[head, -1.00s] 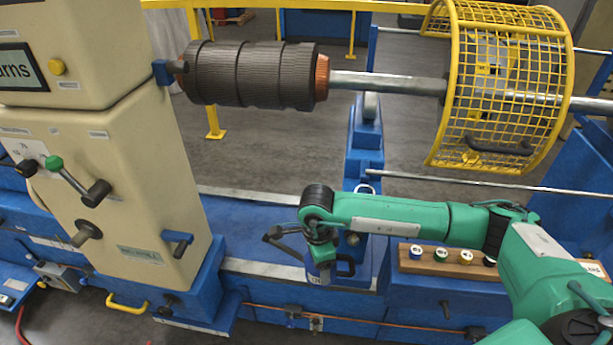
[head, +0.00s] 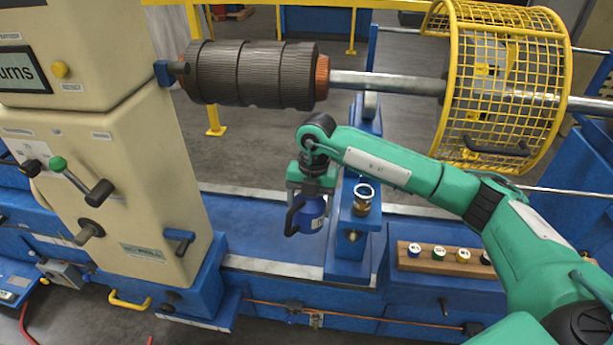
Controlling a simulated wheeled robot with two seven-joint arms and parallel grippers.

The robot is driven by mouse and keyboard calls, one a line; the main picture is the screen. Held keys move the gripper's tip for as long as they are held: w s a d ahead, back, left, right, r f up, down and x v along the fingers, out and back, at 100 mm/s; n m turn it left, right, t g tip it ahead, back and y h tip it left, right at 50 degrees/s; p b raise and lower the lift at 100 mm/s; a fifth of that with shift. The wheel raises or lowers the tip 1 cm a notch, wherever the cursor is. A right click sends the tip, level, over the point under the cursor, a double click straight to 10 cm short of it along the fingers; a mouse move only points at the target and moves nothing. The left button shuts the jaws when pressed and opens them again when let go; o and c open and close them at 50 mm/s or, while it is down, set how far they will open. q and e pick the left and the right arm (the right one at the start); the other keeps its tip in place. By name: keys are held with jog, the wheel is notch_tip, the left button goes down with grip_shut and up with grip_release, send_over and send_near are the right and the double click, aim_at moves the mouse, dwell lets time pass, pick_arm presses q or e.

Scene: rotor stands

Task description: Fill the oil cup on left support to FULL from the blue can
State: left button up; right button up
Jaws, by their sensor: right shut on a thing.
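A blue oil can (head: 311,213) with a dark handle and a pale label hangs in my right gripper (head: 313,185), which is shut on it. The can is roughly upright above the blue bed, just left of the left support (head: 352,258). The oil cup (head: 363,196) stands on top of this blue support, with a pale metal rim and a brownish body. The can is apart from the cup, to its left. The oil level in the cup is too small to read. My left gripper is not in view.
A wooden rack (head: 440,258) with several coloured caps is right of the support, below my right arm. The dark ribbed rotor (head: 255,75) and its shaft run above. A yellow mesh guard (head: 500,85) is at upper right. A beige machine housing (head: 110,190) stands at left.

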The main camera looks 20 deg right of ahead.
jog(key=r+m, duration=0.1)
jog(key=m, duration=0.1)
jog(key=w+r+m, duration=0.1)
jog(key=r+m, duration=0.1)
jog(key=m, duration=0.1)
jog(key=w+r+m, duration=0.1)
jog(key=m, duration=0.1)
jog(key=shift+d+r+t, duration=0.1)
jog(key=shift+r+t, duration=0.1)
jog(key=shift+t, duration=0.2)
jog(key=m, duration=0.1)
jog(key=r+m, duration=0.1)
jog(key=m, duration=0.1)
jog(key=shift+w+r, duration=0.2)
jog(key=shift+w, duration=0.15)
jog(key=f+y+b, duration=0.1)
jog(key=b, duration=0.1)
jog(key=f+t+y+b, duration=0.1)
jog(key=b, duration=0.1)
jog(key=shift+w+a+y, duration=0.1)
jog(key=shift+a+y, duration=0.1)
jog(key=shift+y, duration=0.1)
jog(key=shift+r, duration=0.1)
jog(key=shift+t+b, duration=0.3)
jog(key=shift+a+y, duration=0.1)
jog(key=shift+y, duration=0.3)
